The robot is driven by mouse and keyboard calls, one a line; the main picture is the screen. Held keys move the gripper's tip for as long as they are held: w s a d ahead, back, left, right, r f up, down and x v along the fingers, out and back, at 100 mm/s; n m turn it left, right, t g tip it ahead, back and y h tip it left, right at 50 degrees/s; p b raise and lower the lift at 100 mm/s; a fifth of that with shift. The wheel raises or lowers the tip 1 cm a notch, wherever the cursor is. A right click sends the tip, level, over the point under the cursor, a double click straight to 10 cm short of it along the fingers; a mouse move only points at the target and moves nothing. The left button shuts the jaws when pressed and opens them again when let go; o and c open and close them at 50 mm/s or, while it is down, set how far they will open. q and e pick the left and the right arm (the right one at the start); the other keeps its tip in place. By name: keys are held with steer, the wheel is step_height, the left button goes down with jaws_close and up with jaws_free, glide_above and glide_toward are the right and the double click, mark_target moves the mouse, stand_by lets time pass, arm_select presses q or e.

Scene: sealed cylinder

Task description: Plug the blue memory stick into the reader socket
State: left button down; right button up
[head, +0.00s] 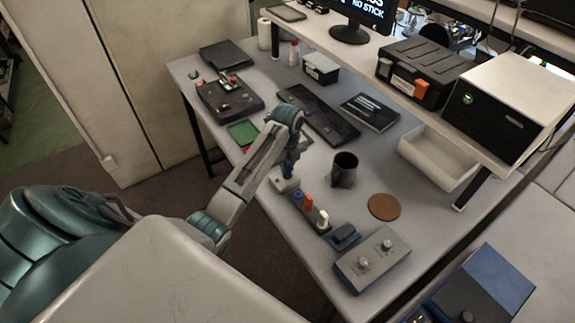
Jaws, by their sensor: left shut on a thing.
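My left gripper (286,184) is low over the near edge of the desk, at the left end of a dark rack holding several upright sticks. It is shut on the blue memory stick (297,196), of which only a small blue part shows beside the fingers. I cannot tell whether the stick is still seated in the rack. An orange stick (308,202) and a white one (322,218) stand in the rack to the right. I cannot clearly make out the reader socket. The monitor (357,12) reads "NO STICK". My right gripper is not in view.
A dark mug (344,170) and a brown coaster (384,206) stand right of the rack. A grey box with two knobs (372,260) is at the near corner. A dark device with red parts (230,98), a keyboard (318,113) and a green pad (242,132) lie farther back.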

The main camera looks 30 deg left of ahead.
arm_select(q)
steer(key=shift+f, duration=0.65)
steer(key=c, duration=1.3)
jaws_free()
steer(key=shift+c, duration=0.2)
